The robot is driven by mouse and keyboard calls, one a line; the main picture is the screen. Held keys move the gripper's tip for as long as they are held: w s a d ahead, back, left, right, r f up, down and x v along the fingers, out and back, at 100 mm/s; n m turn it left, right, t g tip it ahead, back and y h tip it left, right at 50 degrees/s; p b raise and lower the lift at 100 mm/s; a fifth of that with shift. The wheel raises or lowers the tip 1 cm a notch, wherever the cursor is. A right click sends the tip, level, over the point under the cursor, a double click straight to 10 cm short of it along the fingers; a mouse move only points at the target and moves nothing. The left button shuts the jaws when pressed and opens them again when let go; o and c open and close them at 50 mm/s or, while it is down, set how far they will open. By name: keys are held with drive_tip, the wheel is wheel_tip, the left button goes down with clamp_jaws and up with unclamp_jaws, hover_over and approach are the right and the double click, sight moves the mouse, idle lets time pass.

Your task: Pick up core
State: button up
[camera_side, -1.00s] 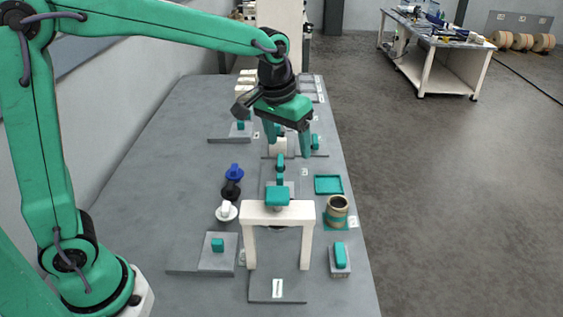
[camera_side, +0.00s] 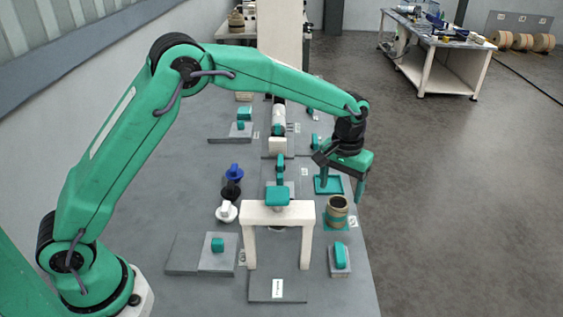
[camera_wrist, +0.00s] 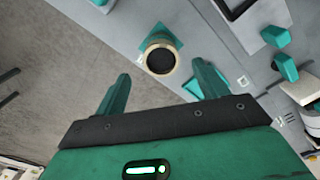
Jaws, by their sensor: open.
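The core (camera_side: 337,211) is a short brown kraft tube with a dark hollow. It stands upright on a small teal square pad near the right edge of the grey table. In the wrist view the core (camera_wrist: 160,54) shows from above on its teal pad (camera_wrist: 172,38), ahead of and roughly between my fingers. My gripper (camera_side: 342,188) is open and empty, behind and above the core, over the teal tray's area. In the wrist view my gripper's two teal fingers (camera_wrist: 159,88) are spread wide, apart from the core.
A white arch-shaped stand (camera_side: 278,211) with a teal top stands left of the core. A teal tray (camera_side: 322,186) lies behind it, and a grey block with a teal part (camera_side: 340,257) lies in front. Blue, black and white (camera_side: 227,211) knobs stand farther left. The table's right edge is close.

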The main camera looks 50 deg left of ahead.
sight(338, 204)
drive_tip(key=shift+w+a+f, duration=0.1)
drive_tip(key=shift+f, duration=3.85)
drive_tip(key=c, duration=1.1)
drive_tip(key=shift+o, duration=0.2)
drive_tip(key=shift+r, duration=0.2)
drive_tip(key=shift+r, duration=0.55)
drive_tip(key=r, duration=0.3)
drive_tip(key=shift+s+d+r, duration=0.1)
drive_tip(key=shift+s+d, duration=0.15)
drive_tip(key=shift+d, duration=0.05)
drive_tip(key=s+d+r, duration=0.6)
drive_tip(key=s+d, duration=0.1)
drive_tip(key=s, duration=0.1)
drive_tip(key=shift+d+r, duration=0.15)
drive_tip(key=shift+r, duration=0.05)
